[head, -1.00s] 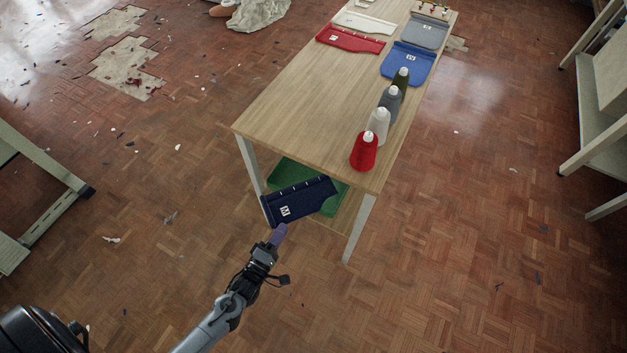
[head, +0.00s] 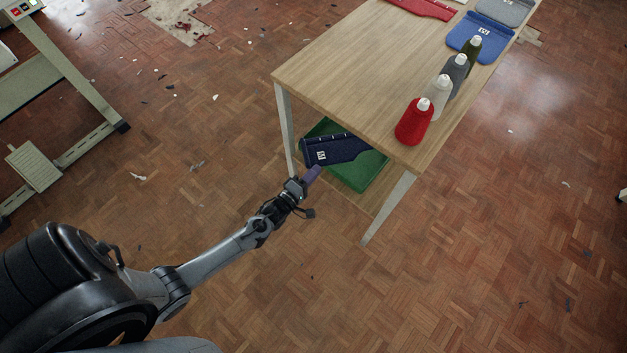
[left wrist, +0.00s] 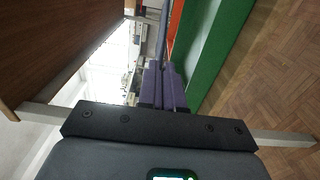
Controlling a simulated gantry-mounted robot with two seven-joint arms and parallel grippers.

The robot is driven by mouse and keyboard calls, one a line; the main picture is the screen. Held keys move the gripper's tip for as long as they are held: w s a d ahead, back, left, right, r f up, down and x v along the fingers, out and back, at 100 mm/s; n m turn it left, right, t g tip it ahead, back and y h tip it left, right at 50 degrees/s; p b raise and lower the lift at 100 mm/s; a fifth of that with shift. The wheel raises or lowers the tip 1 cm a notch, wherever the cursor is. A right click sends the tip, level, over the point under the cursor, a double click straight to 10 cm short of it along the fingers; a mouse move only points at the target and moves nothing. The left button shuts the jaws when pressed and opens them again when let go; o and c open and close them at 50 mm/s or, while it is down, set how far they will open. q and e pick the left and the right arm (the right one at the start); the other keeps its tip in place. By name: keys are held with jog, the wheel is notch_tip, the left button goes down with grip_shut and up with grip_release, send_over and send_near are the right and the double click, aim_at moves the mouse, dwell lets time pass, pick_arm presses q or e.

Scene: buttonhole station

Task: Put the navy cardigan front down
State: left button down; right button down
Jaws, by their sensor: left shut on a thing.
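The navy cardigan front (head: 342,150) is a dark flat panel with a white label and small pale marks along its top edge. My left gripper (head: 313,174), with purple fingers, is shut on its near lower edge. The panel is over the green tray (head: 362,180) on the low shelf, partly under the tabletop; whether it touches the tray I cannot tell. In the left wrist view the purple fingers (left wrist: 163,88) point away beside the green tray wall (left wrist: 215,50). My right gripper is not in view.
The wooden table (head: 335,75) overhangs the tray, with legs on both sides. A blue panel (head: 474,42) lies farther back. The parquet floor in front is open.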

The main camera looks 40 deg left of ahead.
pick_arm(q)
jog(key=shift+f+b, duration=1.4)
jog(key=shift+f, duration=0.6)
jog(key=shift+f+b, duration=0.45)
jog(key=shift+f, duration=0.2)
jog(key=c, duration=1.3)
grip_release()
jog(key=shift+r, duration=0.15)
